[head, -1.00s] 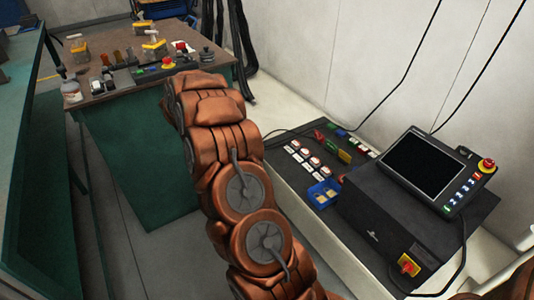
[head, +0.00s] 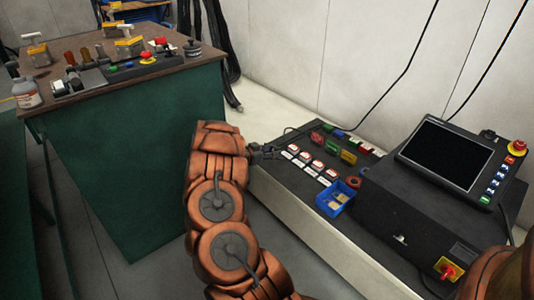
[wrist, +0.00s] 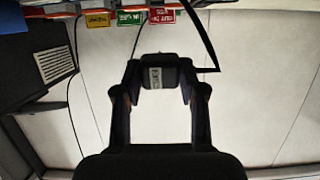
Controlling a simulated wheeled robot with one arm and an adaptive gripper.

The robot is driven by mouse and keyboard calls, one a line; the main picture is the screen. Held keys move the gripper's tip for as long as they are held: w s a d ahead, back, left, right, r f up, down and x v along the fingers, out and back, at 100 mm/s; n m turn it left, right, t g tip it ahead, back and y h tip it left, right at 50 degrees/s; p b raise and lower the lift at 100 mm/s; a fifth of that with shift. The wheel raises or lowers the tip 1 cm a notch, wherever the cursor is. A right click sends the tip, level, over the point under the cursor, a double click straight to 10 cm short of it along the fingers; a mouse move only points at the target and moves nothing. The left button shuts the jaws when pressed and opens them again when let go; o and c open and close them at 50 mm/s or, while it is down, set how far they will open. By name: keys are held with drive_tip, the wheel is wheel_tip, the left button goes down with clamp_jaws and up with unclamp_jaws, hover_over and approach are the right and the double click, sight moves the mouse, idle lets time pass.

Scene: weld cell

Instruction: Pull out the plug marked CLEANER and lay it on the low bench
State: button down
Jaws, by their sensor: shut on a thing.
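My gripper (wrist: 158,85) is shut on a black plug (wrist: 157,72) in the wrist view. A pale label on the plug stands sideways, and its letters are too small to read. In the head view my gripper (head: 264,151) is small and dark, at the left end of the low black-topped bench (head: 275,172) by the wall. The plug is hard to make out there. I cannot tell whether it touches the bench top. A dark cord shows near the plug in the wrist view.
The bench bears red, green and yellow tagged pieces (head: 348,157), white-and-red switches (head: 305,157), a blue bin (head: 336,198) and a black box (head: 415,215) with a screen (head: 445,160). A green workbench (head: 140,150) stands left. Black cables hang behind.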

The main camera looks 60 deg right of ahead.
sight(269, 172)
drive_tip(key=shift+w+a+f+b, duration=0.15)
drive_tip(key=shift+w+f+b, duration=0.05)
drive_tip(key=shift+f+b, duration=0.55)
wheel_tip(269, 172, down, 6)
drive_tip(key=b, duration=0.5)
drive_tip(key=shift+f, duration=0.2)
drive_tip(key=c, duration=0.6)
unclamp_jaws()
drive_tip(key=v, duration=1.2)
